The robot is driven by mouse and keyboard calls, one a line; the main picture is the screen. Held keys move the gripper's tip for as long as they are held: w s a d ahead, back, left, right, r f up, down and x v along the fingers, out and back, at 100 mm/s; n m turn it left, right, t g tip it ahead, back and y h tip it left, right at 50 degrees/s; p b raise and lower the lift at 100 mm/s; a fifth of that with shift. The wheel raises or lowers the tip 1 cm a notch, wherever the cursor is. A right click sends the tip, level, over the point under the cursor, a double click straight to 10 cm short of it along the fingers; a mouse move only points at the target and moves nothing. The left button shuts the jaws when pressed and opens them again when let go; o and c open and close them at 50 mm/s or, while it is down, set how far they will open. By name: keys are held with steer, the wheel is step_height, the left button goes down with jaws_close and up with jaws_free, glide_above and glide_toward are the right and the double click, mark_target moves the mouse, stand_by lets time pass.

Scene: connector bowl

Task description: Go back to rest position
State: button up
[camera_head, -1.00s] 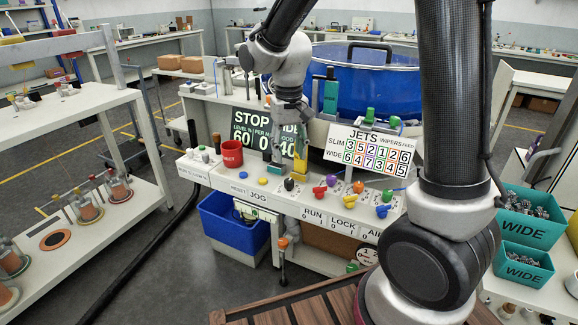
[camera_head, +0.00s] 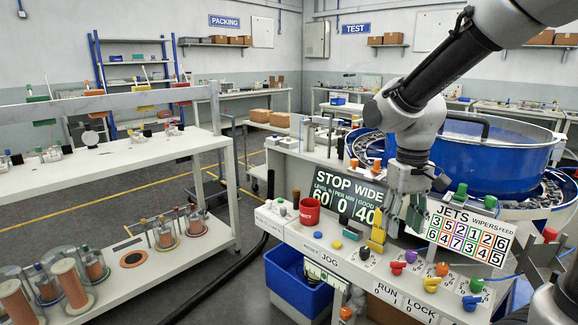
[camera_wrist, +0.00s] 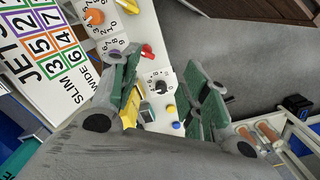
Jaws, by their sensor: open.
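My gripper (camera_head: 405,214) hangs over the control panel (camera_head: 330,262), between the green STOP WIDE display (camera_head: 345,197) and the white JETS board (camera_head: 466,233). In the wrist view my gripper (camera_wrist: 160,98) has its two green-padded fingers spread wide, with nothing held between them. Beyond the gap the wrist view shows a black knob (camera_wrist: 161,87) and a blue button (camera_wrist: 176,125). A yellow bracket (camera_head: 376,238) stands close by my gripper in the head view; I cannot tell whether they touch.
A blue bowl (camera_head: 490,158) stands behind the panel. A red cup (camera_head: 310,211) and coloured knobs (camera_head: 432,284) sit on the panel. A blue bin (camera_head: 297,285) is below it. A white shelf (camera_head: 100,165) with spools stands left, with open floor between.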

steer(key=s+d+r+m+t, duration=0.1)
steer(key=s+d+r+t, duration=0.1)
steer(key=s+d+r, duration=0.2)
steer(key=s+d+r+m+t, duration=0.1)
steer(key=s+d+r, duration=0.3)
steer(key=s, duration=0.5)
steer(key=shift+s+d+r+t, duration=0.2)
steer(key=shift+d+r+t, duration=0.2)
steer(key=shift+d+t, duration=0.6)
stand_by(0.5)
